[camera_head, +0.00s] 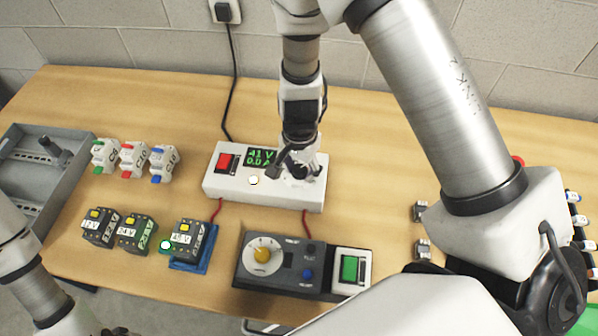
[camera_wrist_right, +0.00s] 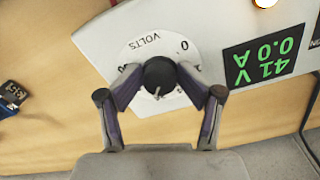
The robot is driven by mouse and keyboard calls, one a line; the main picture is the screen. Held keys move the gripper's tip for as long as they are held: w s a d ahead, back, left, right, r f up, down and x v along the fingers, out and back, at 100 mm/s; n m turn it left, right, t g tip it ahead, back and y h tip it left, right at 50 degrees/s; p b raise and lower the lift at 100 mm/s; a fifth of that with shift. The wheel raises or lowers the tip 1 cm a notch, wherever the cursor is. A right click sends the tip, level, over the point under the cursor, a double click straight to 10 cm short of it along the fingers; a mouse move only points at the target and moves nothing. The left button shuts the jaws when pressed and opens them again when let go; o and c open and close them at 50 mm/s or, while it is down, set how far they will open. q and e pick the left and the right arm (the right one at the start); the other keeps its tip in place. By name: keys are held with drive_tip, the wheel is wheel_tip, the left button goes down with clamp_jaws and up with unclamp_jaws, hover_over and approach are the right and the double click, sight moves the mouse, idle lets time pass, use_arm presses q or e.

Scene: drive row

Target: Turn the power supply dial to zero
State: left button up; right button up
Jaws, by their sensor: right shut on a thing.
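The white power supply (camera_head: 228,183) stands at the back of the table, with a red switch (camera_head: 226,162) on its left. Its green display (camera_head: 260,157) reads 41 V and 0.0 A, upside down in the right wrist view (camera_wrist_right: 266,56). My right gripper (camera_head: 300,168) comes down onto the supply's right side. In the right wrist view it is shut on the black dial (camera_wrist_right: 160,74), which sits on a round white scale marked VOLTS. The gripper hides the dial in the head view. My left arm shows at the lower left; its gripper is out of view.
A control box with a yellow knob (camera_head: 264,254) and a green button (camera_head: 349,268) stands in front of the supply. Labelled dark modules (camera_head: 137,233) and white breakers (camera_head: 133,158) stand to the left, near a grey tray (camera_head: 52,203). Red wires run from the supply's front.

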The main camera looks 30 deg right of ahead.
sight(299, 169)
drive_tip(key=n+b, duration=0.1)
drive_tip(key=n, duration=0.1)
drive_tip(key=n+b, duration=0.1)
drive_tip(key=n, duration=0.1)
drive_tip(key=n+b, duration=0.2)
drive_tip(key=n, duration=0.1)
drive_tip(key=shift+s+f, duration=0.15)
drive_tip(key=shift+f, duration=0.1)
drive_tip(key=n+b, duration=0.1)
drive_tip(key=n, duration=0.2)
drive_tip(key=shift+n+b, duration=0.4)
drive_tip(key=shift+c, duration=0.2)
drive_tip(key=shift+r+n, duration=0.2)
drive_tip(key=shift+n, duration=0.5)
drive_tip(key=o, duration=1.2)
drive_tip(key=shift+a, duration=0.1)
use_arm(q)
wheel_tip(299, 169, down, 7)
drive_tip(key=shift+r, duration=0.15)
use_arm(e)
drive_tip(key=shift+o, duration=0.2)
use_arm(q)
drive_tip(key=shift+r, duration=0.1)
use_arm(e)
drive_tip(key=shift+r, duration=0.2)
